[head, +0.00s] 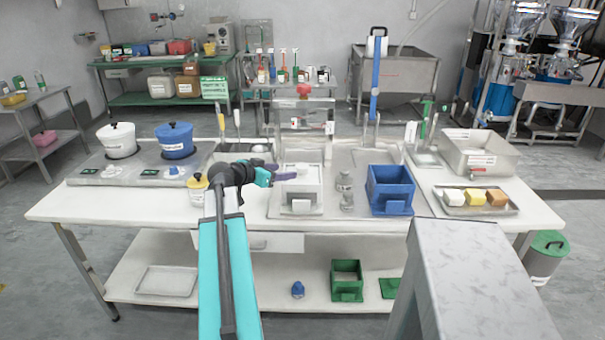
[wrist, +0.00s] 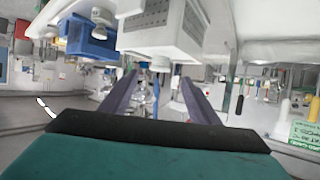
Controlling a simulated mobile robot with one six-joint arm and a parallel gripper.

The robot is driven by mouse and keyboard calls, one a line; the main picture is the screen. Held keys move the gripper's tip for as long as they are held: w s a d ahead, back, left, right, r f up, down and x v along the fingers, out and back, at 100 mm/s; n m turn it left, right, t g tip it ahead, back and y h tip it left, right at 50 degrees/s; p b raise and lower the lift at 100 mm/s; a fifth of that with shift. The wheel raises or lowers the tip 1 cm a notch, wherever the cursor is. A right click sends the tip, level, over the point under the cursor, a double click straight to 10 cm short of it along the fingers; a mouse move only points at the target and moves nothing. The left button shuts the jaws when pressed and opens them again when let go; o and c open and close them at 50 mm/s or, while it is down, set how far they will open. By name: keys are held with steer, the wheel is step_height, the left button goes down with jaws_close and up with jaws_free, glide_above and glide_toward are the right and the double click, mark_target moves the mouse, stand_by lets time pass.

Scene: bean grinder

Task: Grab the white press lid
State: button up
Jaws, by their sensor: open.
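A white box-shaped press (head: 300,195) stands at the middle of the table in the head view. A pale flat piece, apparently its white lid (head: 304,172), is on top, partly behind my fingers. Whether the fingers touch the lid cannot be told.
A blue box (head: 390,190) stands right of the white press, with small grey metal parts (head: 345,190) between them. A white pot (head: 117,140) and blue pot (head: 176,140) stand on the left. A tray with coloured blocks (head: 476,198) is at right.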

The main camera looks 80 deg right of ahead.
mark_target(298, 170)
steer(key=shift+p+x, duration=0.4)
steer(key=shift+x, duration=2.1)
steer(key=shift+s+d+f+p, duration=0.25)
steer(key=shift+d+p, duration=0.15)
steer(key=shift+d, duration=0.15)
steer(key=shift+p+x, duration=0.65)
steer(key=shift+x, duration=1.25)
steer(key=shift+f, duration=0.1)
steer(key=shift+c, duration=0.3)
steer(key=c, duration=1.2)
steer(key=shift+o, duration=0.2)
